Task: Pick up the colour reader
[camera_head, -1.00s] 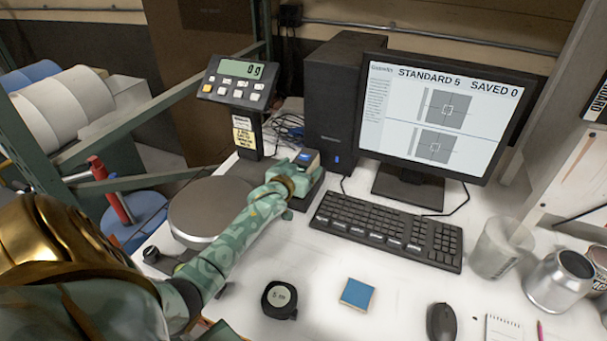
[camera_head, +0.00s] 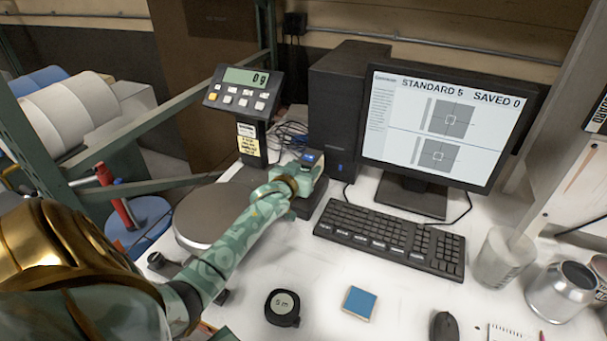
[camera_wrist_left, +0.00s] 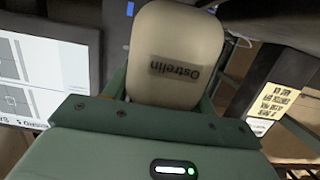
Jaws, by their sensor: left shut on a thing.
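The colour reader (camera_head: 311,157) shows a small blue screen on top in the head view, between the scale and the computer tower. In the left wrist view it is a beige rounded body (camera_wrist_left: 176,45) lettered "Ostrelin". My left gripper (camera_head: 303,174) is shut on it, and its arm hides much of the reader in the head view. A dark base (camera_head: 308,203) shows just below the reader; I cannot tell whether the two touch. My right gripper is not in view.
The scale pan (camera_head: 212,213) is left of the gripper, its display (camera_head: 243,90) behind. The tower (camera_head: 344,115), monitor (camera_head: 445,125) and keyboard (camera_head: 390,239) stand right. A tape measure (camera_head: 283,307) and blue square (camera_head: 360,303) lie in front on the white table.

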